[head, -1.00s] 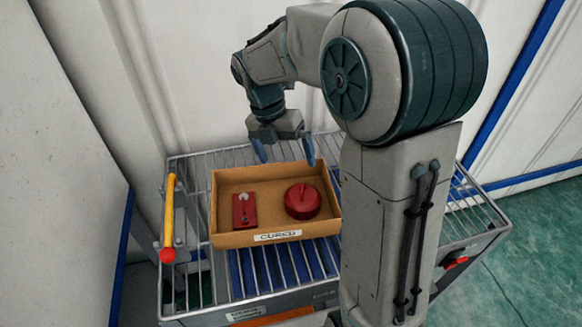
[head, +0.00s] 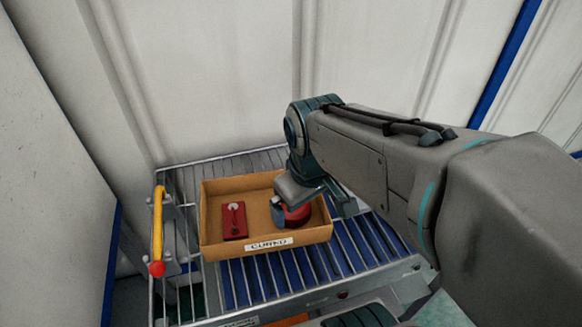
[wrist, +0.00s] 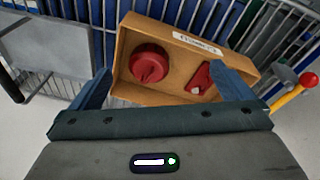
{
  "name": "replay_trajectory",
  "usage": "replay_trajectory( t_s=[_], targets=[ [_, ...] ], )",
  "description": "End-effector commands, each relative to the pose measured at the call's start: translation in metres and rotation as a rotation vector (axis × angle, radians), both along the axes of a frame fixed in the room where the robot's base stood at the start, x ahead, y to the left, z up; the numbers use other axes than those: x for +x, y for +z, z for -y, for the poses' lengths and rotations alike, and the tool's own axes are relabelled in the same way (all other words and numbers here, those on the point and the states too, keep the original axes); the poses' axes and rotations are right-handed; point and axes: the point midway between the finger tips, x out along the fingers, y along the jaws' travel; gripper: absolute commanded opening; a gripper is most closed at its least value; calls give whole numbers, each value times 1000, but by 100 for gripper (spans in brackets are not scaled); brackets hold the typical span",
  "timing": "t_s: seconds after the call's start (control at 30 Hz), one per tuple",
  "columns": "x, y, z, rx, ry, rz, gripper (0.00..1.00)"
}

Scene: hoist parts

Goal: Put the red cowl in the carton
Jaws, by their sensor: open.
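The carton (head: 213,247) is a shallow open cardboard box with a white label on its front wall, standing on the wire rack. The round red cowl (head: 298,213) lies inside it on the right side, partly hidden by my gripper in the head view. The whole cowl shows in the wrist view (wrist: 149,62). A flat red plate (head: 233,220) with a pale round spot lies in the carton's left half. My gripper (head: 308,210) is open and empty above the carton's right part. In the wrist view its blue fingers stand apart, with nothing between their tips.
The wire rack (head: 262,285) has free slats in front of and right of the carton. A yellow handle with a red knob (head: 157,268) stands at the rack's left edge. Pale wall panels (head: 220,80) close in behind and at left.

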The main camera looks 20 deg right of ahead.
Motion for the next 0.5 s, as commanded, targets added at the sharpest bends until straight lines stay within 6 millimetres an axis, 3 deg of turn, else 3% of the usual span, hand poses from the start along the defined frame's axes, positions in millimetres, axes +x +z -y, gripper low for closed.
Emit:
replay_trajectory(
  t_s=[0.2,0.5],
  targets=[
    [-17,-5,1,93,-281,60,100],
    [-19,-6,2,110,-329,67,100]
  ],
)
